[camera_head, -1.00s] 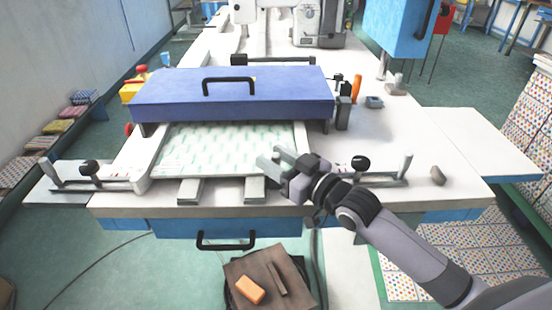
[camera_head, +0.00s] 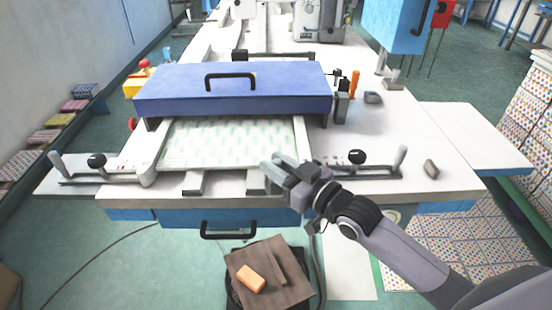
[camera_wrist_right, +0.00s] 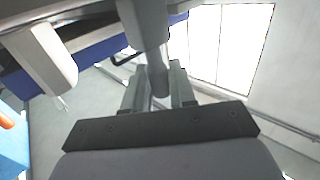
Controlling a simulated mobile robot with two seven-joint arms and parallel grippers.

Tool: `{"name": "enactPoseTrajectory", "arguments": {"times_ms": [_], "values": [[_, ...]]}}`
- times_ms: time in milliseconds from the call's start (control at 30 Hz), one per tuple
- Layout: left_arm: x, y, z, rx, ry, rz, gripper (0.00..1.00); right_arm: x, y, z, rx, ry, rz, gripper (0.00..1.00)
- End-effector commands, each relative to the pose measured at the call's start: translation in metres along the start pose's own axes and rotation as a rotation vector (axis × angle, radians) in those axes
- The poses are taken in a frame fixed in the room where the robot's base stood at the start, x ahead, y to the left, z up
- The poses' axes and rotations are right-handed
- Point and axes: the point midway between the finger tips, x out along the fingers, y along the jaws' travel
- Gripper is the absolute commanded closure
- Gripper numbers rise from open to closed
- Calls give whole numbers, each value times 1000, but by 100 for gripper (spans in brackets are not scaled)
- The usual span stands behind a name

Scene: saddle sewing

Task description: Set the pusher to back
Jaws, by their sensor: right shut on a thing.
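There the right gripper's fingers (camera_wrist_right: 158,90) are shut around a narrow grey rounded piece below the bar. In the head view the gripper hides the bar's right side. My left gripper is not in view.
A blue cover (camera_head: 235,92) with a black handle spans the panel's rear. Lever handles stand at the left (camera_head: 57,165) and right (camera_head: 398,160).

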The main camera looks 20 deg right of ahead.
Motion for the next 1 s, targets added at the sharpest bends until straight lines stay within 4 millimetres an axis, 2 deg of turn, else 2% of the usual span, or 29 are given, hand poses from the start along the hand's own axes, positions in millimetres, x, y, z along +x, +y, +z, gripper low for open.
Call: {"name": "enactPoseTrajectory", "arguments": {"times_ms": [167, 200, 233, 267, 633, 1000], "values": [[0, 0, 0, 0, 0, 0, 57, -1, -5, 3, 4, -3, -10, 100], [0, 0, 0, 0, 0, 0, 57, -1, -6, 3, 4, -3, -11, 68], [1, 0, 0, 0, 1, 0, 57, -1, -6, 3, 4, -3, -11, 59], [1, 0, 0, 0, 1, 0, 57, -1, -6, 3, 4, -3, -10, 57], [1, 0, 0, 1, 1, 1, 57, -5, -3, 3, 2, -3, -6, 57], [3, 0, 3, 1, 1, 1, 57, -52, -4, 3, 2, -4, -8, 57]]}}
